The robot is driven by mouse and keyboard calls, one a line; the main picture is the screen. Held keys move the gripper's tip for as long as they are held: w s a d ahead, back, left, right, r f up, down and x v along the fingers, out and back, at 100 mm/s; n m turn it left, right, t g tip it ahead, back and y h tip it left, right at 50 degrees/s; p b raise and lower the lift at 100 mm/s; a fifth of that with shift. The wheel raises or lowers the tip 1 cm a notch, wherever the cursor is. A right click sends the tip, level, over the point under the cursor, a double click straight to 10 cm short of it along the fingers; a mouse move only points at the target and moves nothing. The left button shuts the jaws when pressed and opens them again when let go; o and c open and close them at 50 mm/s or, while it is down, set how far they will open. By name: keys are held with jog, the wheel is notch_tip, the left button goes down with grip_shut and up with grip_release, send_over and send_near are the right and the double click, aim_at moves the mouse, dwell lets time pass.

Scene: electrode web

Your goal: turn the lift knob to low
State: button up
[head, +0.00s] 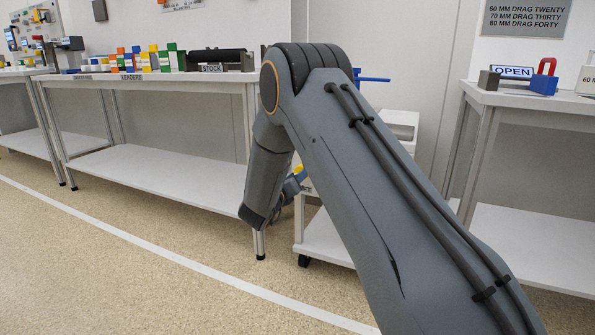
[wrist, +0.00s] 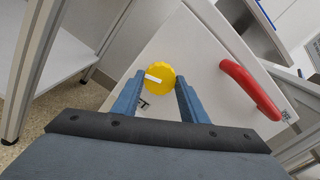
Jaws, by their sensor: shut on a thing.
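The lift knob (wrist: 160,76) is a round yellow knob with a white pointer bar, on a white panel. In the wrist view it sits between the blue fingers of my gripper (wrist: 159,92), which are shut on its sides. The white bar lies nearly level in the picture, at the knob's left part. A small dark mark (wrist: 143,103) shows on the panel just below the knob. In the head view a bit of yellow (head: 298,169) shows beyond my arm, which hides most of the cart and my gripper.
A red handle (wrist: 250,90) stands right of the knob on the panel. A white table (head: 160,76) with coloured blocks is at the left, and a table with an OPEN sign (head: 512,72) is at the right. The floor (head: 120,270) in front is clear.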

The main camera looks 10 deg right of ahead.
jog(key=m+p, duration=1.5)
jog(key=m, duration=0.6)
jog(key=shift+a, duration=0.15)
dwell(2.7)
dwell(0.5)
